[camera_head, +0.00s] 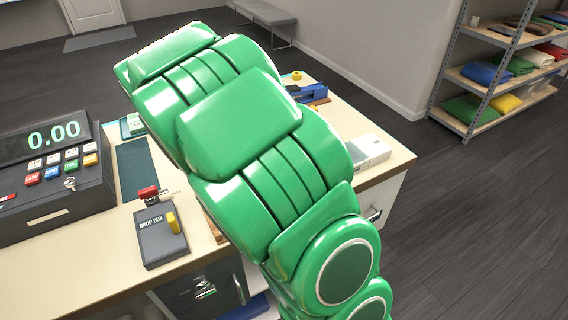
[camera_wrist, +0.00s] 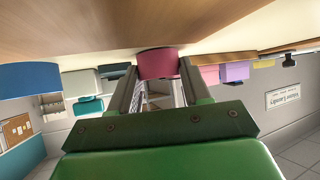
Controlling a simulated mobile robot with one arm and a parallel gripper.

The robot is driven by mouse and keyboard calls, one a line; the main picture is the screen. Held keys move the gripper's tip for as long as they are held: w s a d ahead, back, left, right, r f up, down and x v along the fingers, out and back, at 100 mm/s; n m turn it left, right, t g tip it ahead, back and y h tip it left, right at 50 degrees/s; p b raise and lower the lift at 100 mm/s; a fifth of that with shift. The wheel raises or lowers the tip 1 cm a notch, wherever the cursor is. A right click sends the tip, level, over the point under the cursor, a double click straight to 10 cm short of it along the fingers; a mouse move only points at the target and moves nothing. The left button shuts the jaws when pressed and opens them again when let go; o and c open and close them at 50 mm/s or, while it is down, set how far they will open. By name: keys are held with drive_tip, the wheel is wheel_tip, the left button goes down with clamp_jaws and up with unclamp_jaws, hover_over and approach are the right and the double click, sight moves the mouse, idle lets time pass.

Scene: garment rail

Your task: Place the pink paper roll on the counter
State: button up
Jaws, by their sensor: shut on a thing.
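In the wrist view, which looks upside down, my gripper (camera_wrist: 158,66) is shut on a dark pink roll (camera_wrist: 157,62) held between its two fingertips. The roll's upper edge in the picture meets the brown counter surface (camera_wrist: 85,32); I cannot tell whether it rests on it or is just above. In the head view the cream counter top (camera_head: 85,268) runs from lower left to the middle right. My green arm reaches across it and hides the gripper and the roll there.
A cash register (camera_head: 45,180) and a grey drop box (camera_head: 160,235) stand left of my arm. A white box (camera_head: 368,150) and a blue tool (camera_head: 308,93) are to its right. In the wrist view, a blue item (camera_wrist: 28,78) and a pink item (camera_wrist: 210,75) flank the roll.

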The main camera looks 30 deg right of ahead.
drive_tip(key=shift+f, duration=0.1)
drive_tip(key=o, duration=1.1)
drive_tip(key=shift+o, duration=0.2)
